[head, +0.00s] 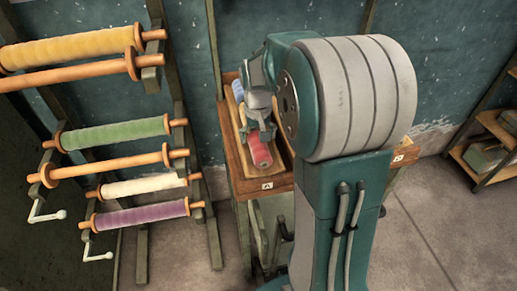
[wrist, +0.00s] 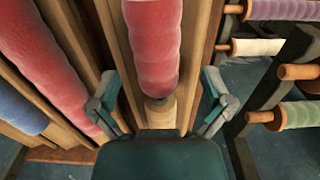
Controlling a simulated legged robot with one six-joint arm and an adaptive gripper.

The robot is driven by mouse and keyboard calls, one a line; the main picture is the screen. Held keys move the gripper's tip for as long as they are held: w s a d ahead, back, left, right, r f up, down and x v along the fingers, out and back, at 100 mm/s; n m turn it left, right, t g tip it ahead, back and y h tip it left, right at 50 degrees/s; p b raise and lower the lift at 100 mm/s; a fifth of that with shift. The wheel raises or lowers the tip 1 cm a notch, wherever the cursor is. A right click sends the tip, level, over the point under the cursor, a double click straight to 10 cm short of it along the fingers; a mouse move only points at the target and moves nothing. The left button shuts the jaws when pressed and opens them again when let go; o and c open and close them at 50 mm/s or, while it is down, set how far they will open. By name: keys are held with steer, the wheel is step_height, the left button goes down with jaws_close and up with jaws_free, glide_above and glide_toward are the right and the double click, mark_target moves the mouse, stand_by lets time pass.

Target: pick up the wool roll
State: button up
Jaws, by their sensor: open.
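A red wool roll (head: 260,150) lies in a wooden tray on the bench, partly hidden by my gripper (head: 259,118) just above it. In the wrist view, a red roll (wrist: 154,45) runs up the middle in a wooden channel, its wooden core end towards me. My gripper (wrist: 160,100) is open, with one finger on each side of the line of this roll's near end. Nothing is held. Contact with the roll cannot be told. A second red roll (wrist: 45,70) lies in the channel to the left.
A blue roll (wrist: 15,105) lies further left; one also shows in the head view (head: 238,91). A rack with yellow (head: 70,48), green (head: 115,133) and purple (head: 140,214) rolls stands left of the bench (head: 235,171). A shelf (head: 488,130) stands at the right.

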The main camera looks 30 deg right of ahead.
mark_target(259, 143)
step_height(259, 143, down, 4)
steer(key=shift+s+d+r, duration=0.1)
steer(key=shift+d, duration=0.15)
steer(key=c, duration=1.1)
steer(key=shift+c, duration=0.2)
